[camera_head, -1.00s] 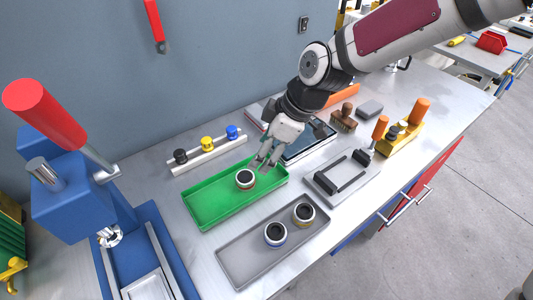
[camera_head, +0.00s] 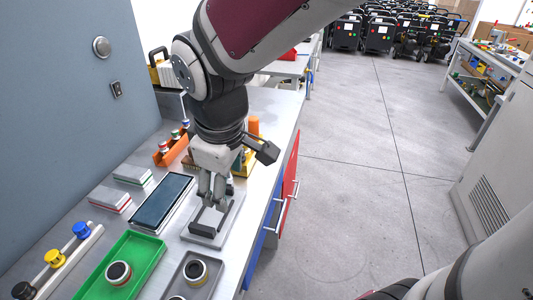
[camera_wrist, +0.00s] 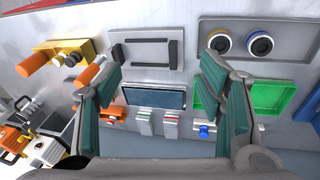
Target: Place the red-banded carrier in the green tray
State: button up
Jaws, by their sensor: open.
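The red-banded carrier (camera_head: 118,272), a short dark-topped cylinder with a light rim, stands upright inside the green tray (camera_head: 149,250) at the lower left of the head view. My gripper (camera_head: 211,196) is open and empty, to the right of the tray and over a grey fixture plate. In the wrist view my open fingers (camera_wrist: 165,100) spread to both sides with nothing between them. The green tray also shows there (camera_wrist: 268,96), partly behind the right finger; the carrier is not visible in it.
A grey tray (camera_wrist: 290,28) holds a yellow-banded carrier (camera_wrist: 220,42) and a blue-banded carrier (camera_wrist: 260,44). The grey fixture plate (camera_head: 226,222) with dark bars lies under my gripper. A dark flat panel (camera_head: 160,203) lies beside it. The floor right of the bench is open.

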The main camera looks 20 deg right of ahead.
jog(key=s+d+r+m+t, duration=0.1)
jog(key=s+d+r+m, duration=0.5)
jog(key=s+d+m, duration=0.3)
jog(key=s, duration=0.3)
jog(key=shift+t, duration=0.3)
dwell(0.6)
